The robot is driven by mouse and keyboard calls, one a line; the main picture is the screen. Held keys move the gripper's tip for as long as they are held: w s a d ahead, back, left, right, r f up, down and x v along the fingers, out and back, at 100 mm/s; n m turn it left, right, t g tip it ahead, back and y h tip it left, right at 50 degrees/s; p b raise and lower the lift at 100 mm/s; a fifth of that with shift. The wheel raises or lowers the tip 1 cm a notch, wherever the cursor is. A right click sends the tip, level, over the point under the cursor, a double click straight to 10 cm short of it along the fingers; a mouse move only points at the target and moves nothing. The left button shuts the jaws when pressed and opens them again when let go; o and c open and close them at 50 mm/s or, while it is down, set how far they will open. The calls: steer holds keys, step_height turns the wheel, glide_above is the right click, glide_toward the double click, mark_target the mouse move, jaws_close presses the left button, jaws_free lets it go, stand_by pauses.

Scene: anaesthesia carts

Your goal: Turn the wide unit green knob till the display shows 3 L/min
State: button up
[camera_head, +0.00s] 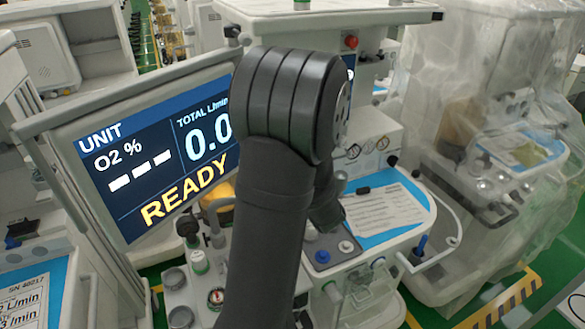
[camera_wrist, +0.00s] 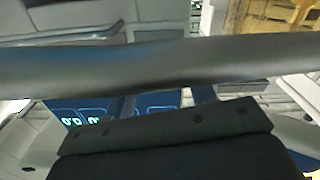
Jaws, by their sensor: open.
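The display (camera_head: 160,150) of the unit in front of me reads "UNIT", "O2 %" with dashes, "TOTAL L/min 0.0" and "READY" in yellow. A pale knob with a green top (camera_head: 199,261) stands on the panel below the display, left of my arm. I cannot tell which is the named knob. My gripper (camera_head: 327,214) is open, mostly hidden behind my arm, above the worktop. Its contact with anything is hidden. In the wrist view, a dark block fills the bottom.
A blue-edged worktop (camera_head: 415,190) with a paper sheet lies to the right, beside blue and white knobs (camera_head: 334,251). A plastic-covered cart (camera_head: 490,150) stands farther right. In the wrist view, a grey bar (camera_wrist: 150,66) crosses in front of dark panels with green digits (camera_wrist: 80,121).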

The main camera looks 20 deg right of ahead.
steer(key=s, duration=1.7)
steer(key=shift+s, duration=0.2)
steer(key=w+m, duration=0.3)
steer(key=w, duration=1.5)
steer(key=shift+w+m, duration=0.2)
steer(key=shift+m, duration=0.1)
steer(key=c, duration=1)
